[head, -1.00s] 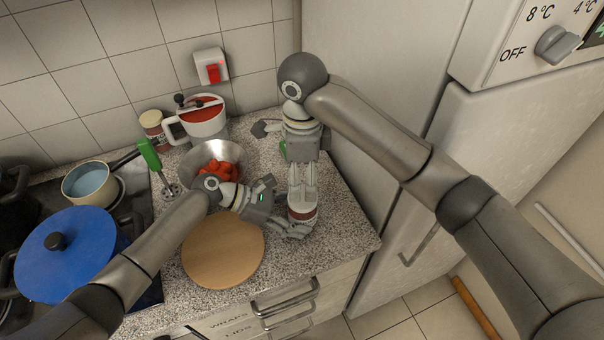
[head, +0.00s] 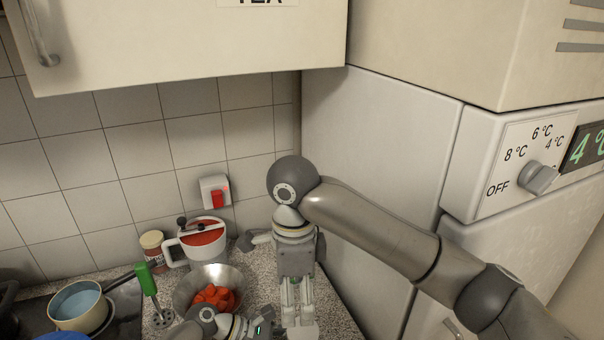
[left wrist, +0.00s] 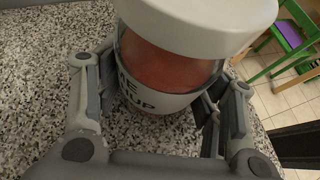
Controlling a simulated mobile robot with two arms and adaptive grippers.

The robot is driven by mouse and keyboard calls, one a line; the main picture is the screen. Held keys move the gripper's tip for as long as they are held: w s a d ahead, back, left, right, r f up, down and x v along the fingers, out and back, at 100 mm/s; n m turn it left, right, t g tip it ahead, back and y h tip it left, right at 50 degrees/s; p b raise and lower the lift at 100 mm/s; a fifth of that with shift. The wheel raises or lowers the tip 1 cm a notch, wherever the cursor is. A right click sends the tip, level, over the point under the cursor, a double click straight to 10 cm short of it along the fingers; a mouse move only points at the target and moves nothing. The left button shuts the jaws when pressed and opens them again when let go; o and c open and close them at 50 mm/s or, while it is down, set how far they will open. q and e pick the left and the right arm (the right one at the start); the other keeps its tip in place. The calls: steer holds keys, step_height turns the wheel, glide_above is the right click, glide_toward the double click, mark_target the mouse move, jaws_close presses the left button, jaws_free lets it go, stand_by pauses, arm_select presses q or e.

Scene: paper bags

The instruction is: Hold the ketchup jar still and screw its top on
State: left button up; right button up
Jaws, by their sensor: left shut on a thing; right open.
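The ketchup jar (left wrist: 165,75) stands on the speckled counter in the left wrist view, red inside with a lettered pale label. Its white top (left wrist: 195,18) sits over the mouth; I cannot tell how tight it is. My left gripper (left wrist: 150,97) is shut on the jar, one finger on each side. In the head view, my right gripper (head: 299,322) points straight down at the bottom edge, open, with a bit of the white top just under its fingers. The jar's body is out of the head view, and my left gripper is cut off at the bottom edge.
The fridge (head: 370,160) bounds the right side. A cupboard (head: 180,40) hangs above.

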arm_select(q)
steer(key=shift+s+a+r, duration=0.15)
steer(key=shift+a, duration=0.2)
arm_select(e)
steer(key=shift+w+d+r+m+t, duration=0.2)
steer(key=shift+w+r+m, duration=0.05)
steer(key=shift+w+r, duration=0.2)
steer(key=shift+w+d+r+m+t, duration=0.2)
steer(key=shift+w+r+m, duration=0.05)
steer(key=shift+w+r, duration=0.15)
arm_select(q)
steer(key=o, duration=1.4)
arm_select(e)
steer(key=shift+s+f, duration=0.1)
arm_select(q)
steer(key=v, duration=0.8)
steer(key=shift+s+a, duration=0.25)
steer(key=shift+s, duration=0.05)
steer(key=shift+s+r, duration=0.1)
steer(key=shift+r, duration=0.1)
